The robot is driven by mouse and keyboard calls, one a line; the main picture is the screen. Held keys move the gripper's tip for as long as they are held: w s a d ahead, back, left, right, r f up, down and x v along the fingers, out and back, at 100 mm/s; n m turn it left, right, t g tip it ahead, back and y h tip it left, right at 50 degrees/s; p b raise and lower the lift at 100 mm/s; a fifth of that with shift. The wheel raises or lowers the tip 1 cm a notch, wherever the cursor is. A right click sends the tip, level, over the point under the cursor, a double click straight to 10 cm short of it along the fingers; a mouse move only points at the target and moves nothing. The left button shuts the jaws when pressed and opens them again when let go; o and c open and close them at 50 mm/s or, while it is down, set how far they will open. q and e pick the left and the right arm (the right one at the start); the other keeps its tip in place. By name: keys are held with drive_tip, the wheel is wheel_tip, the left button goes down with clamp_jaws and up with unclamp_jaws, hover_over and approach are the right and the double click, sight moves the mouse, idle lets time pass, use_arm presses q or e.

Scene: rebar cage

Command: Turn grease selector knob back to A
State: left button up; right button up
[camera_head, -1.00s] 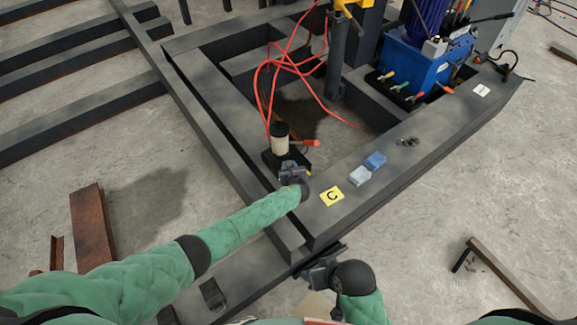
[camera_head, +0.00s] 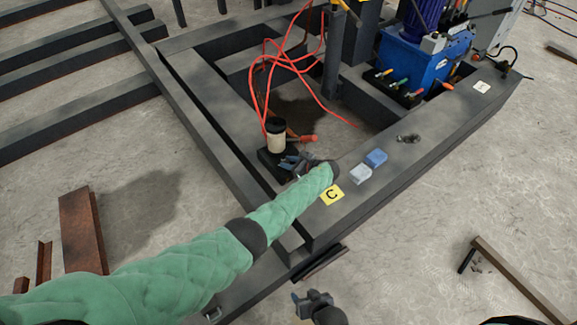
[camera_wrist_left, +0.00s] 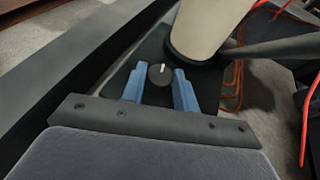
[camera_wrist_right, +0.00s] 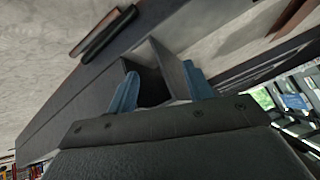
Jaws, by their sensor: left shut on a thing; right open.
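The grease pump, a cream canister (camera_head: 276,143) with a dark lid, stands on a black base (camera_head: 268,166) on the steel frame. In the left wrist view, the small round black selector knob (camera_wrist_left: 160,74) shows a white line pointing up toward the canister (camera_wrist_left: 205,25). My left gripper (camera_head: 288,162) is shut on the knob, its blue fingers (camera_wrist_left: 159,86) on either side. The knob is hidden in the head view, and I cannot read any letter beside it. My right gripper (camera_head: 308,299) is open and empty, low in front of the frame; its fingers also show in the right wrist view (camera_wrist_right: 161,88).
A yellow C card (camera_head: 332,195), a white block (camera_head: 360,174) and a blue block (camera_head: 376,158) lie on the front beam. Red hoses (camera_head: 268,75) loop behind the canister. A blue hydraulic unit (camera_head: 423,75) stands at the back right. Floor at the lower right is mostly clear.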

use_arm(q)
drive_tip(key=shift+w+n+g+b, duration=0.1)
drive_tip(key=shift+n+g+b, duration=0.2)
drive_tip(key=shift+n+g, duration=0.1)
use_arm(e)
drive_tip(key=shift+s+f, duration=0.15)
drive_tip(key=shift+f, duration=1.05)
use_arm(q)
drive_tip(key=o, duration=1)
drive_tip(key=shift+c, duration=0.2)
use_arm(e)
drive_tip(key=shift+s+r, duration=0.1)
